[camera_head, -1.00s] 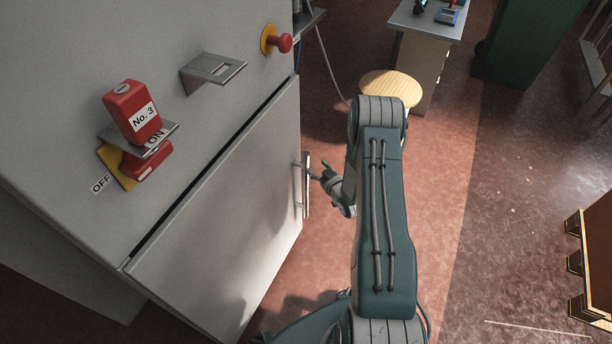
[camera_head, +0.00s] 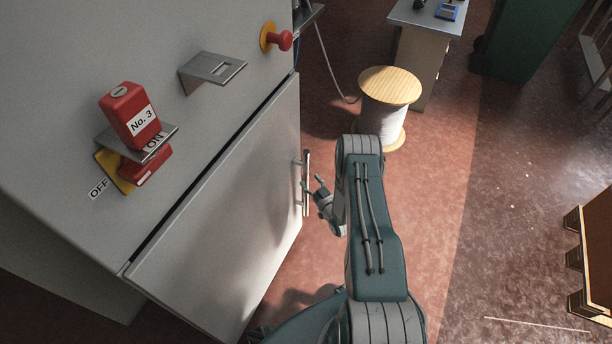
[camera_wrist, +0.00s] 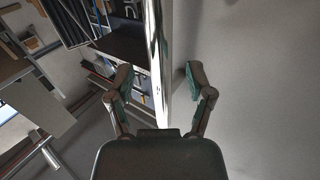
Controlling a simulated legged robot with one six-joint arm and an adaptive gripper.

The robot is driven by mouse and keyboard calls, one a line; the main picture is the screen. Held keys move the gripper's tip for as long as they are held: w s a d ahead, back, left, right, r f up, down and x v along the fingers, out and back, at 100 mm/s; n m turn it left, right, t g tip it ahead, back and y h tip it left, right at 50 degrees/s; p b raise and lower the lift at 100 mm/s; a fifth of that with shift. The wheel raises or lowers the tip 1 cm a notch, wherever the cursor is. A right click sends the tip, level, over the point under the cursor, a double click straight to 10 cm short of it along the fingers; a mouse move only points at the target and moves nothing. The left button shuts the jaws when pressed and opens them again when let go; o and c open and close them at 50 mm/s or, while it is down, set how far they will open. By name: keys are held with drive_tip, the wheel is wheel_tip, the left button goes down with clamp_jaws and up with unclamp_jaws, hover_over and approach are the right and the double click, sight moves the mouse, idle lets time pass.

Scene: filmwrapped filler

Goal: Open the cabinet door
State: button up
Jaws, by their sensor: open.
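The cabinet door (camera_head: 215,215) is a plain grey panel on the front of the grey cabinet, and it looks shut. Its handle (camera_head: 306,165) is an upright shiny metal bar near the door's right edge. My gripper (camera_head: 313,184) is open beside the handle, with its fingers pointing toward the bar. In the wrist view, the handle (camera_wrist: 158,50) runs upright between the two spread fingers of my gripper (camera_wrist: 160,75). Neither finger visibly touches the bar. The pale door surface fills the right side of that view.
The cabinet carries a red No. 3 switch (camera_head: 130,117), a metal bracket (camera_head: 212,68) and a red knob (camera_head: 284,40). A cable spool (camera_head: 388,105) stands behind my arm, near a desk (camera_head: 425,55). A wooden pallet (camera_head: 596,250) is at the right. Floor between is clear.

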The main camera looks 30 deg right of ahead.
sight(308, 178)
drive_tip(key=shift+w+a, duration=0.1)
drive_tip(key=shift+w, duration=1.5)
clamp_jaws()
